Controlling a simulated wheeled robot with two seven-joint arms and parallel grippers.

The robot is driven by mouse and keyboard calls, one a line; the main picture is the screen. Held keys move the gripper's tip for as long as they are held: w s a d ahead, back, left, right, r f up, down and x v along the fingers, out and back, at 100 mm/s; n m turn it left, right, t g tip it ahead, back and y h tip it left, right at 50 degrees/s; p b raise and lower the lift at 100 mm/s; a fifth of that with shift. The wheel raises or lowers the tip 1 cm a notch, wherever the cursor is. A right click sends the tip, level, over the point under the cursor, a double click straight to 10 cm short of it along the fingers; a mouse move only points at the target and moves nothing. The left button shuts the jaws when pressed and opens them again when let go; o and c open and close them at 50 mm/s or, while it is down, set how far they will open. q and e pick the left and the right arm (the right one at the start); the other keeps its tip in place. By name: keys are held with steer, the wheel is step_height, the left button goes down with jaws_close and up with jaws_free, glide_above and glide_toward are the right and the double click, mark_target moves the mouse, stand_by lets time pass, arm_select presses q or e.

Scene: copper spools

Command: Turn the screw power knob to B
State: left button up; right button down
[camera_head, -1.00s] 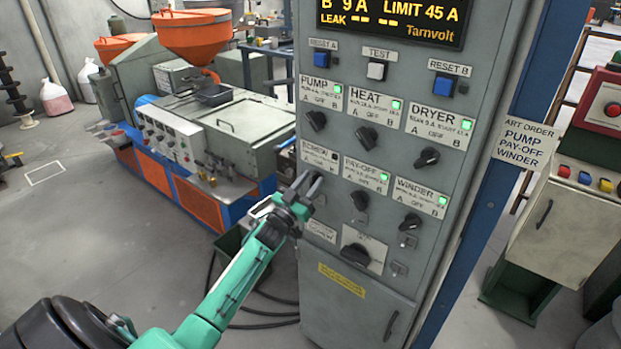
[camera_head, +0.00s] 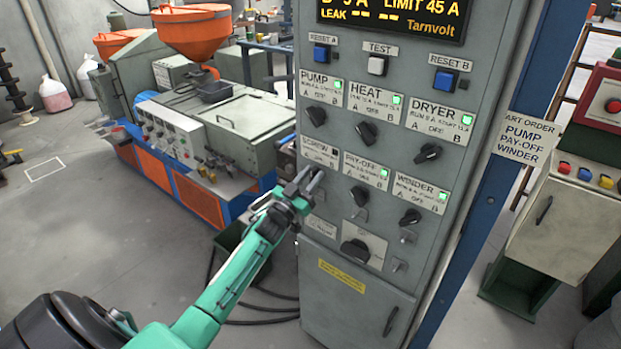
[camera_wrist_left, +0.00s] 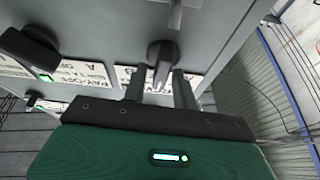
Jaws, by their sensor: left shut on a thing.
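The grey control cabinet (camera_head: 311,235) carries rows of black knobs under white labels. The SCREW label (camera_head: 320,153) is at the left of the lower row, and its lamp looks dark. My left gripper (camera_head: 308,178) is at the screw knob, its fingers hiding that knob in the head view. In the left wrist view the black screw knob (camera_wrist_left: 162,56) shows between the fingertips of my left gripper (camera_wrist_left: 160,82), which is shut on it. My right gripper is not in view.
The pay-off knob (camera_head: 359,197) is close to the right of my gripper, and the pump knob (camera_head: 317,116) is above. The winder knob (camera_head: 410,217) is further right. Lamps beside the other labels are green. An extruder machine (camera_head: 240,125) stands left behind the cabinet.

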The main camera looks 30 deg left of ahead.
arm_select(q)
steer(key=m, duration=0.1)
steer(key=m+h+b, duration=0.1)
steer(key=m, duration=0.1)
steer(key=shift+d+f, duration=0.1)
steer(key=shift+f, duration=0.1)
steer(key=m+g+h+b, duration=0.1)
steer(key=m+h, duration=0.1)
steer(key=m, duration=0.1)
steer(key=shift+m, duration=0.3)
steer(key=m+h, duration=0.1)
steer(key=m, duration=0.1)
steer(key=m+g+b, duration=0.1)
steer(key=m, duration=0.1)
steer(key=shift+d+m+h, duration=0.15)
steer(key=shift+m+h, duration=0.15)
steer(key=shift+h, duration=0.1)
steer(key=shift+g, duration=0.3)
steer(key=shift+m, duration=0.4)
steer(key=shift+c, duration=0.3)
steer(key=shift+s+d, duration=0.1)
jaws_close()
steer(key=o, duration=0.7)
jaws_free()
